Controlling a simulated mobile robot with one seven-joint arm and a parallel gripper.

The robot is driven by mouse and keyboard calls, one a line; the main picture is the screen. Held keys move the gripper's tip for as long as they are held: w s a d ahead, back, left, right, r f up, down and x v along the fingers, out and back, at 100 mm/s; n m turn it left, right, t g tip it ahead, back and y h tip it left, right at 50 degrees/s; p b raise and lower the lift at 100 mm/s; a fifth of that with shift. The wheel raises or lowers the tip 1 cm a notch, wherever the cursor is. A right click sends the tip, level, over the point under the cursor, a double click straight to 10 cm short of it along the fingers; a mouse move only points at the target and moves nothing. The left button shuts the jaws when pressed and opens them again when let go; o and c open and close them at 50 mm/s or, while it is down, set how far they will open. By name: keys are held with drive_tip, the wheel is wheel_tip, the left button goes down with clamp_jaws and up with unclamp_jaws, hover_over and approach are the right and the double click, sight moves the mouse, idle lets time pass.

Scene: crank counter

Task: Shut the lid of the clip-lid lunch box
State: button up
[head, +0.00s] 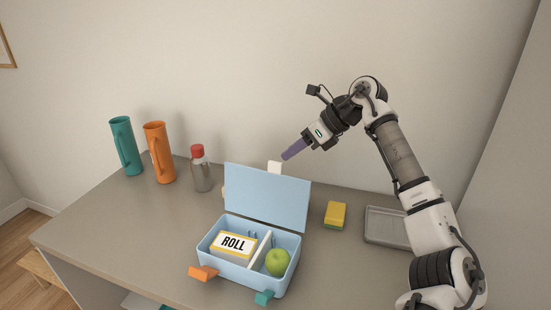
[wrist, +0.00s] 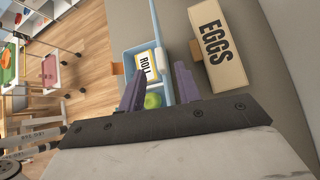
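The blue lunch box (head: 240,278) stands on the counter with its lid (head: 266,195) open and standing nearly upright at the back. Inside are a box marked ROLL (head: 234,244) and a green apple (head: 278,262), with a divider between them. An orange clip (head: 203,273) and a teal clip (head: 264,297) hang out at the front. My gripper (head: 289,154) is above and behind the lid, not touching it as far as I can see. In the wrist view its two purple fingers (wrist: 160,84) are spread apart and empty, over the box (wrist: 132,58).
A carton marked EGGS (wrist: 212,45) lies behind the lid, mostly hidden in the head view. A white block (head: 275,167) shows above the lid. A bottle (head: 201,172), orange jug (head: 159,153), teal jug (head: 125,147), sponge (head: 335,215) and grey tray (head: 385,228) stand around.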

sight(276, 162)
drive_tip(key=shift+p+x, duration=0.95)
drive_tip(key=shift+x, duration=2.4)
clamp_jaws()
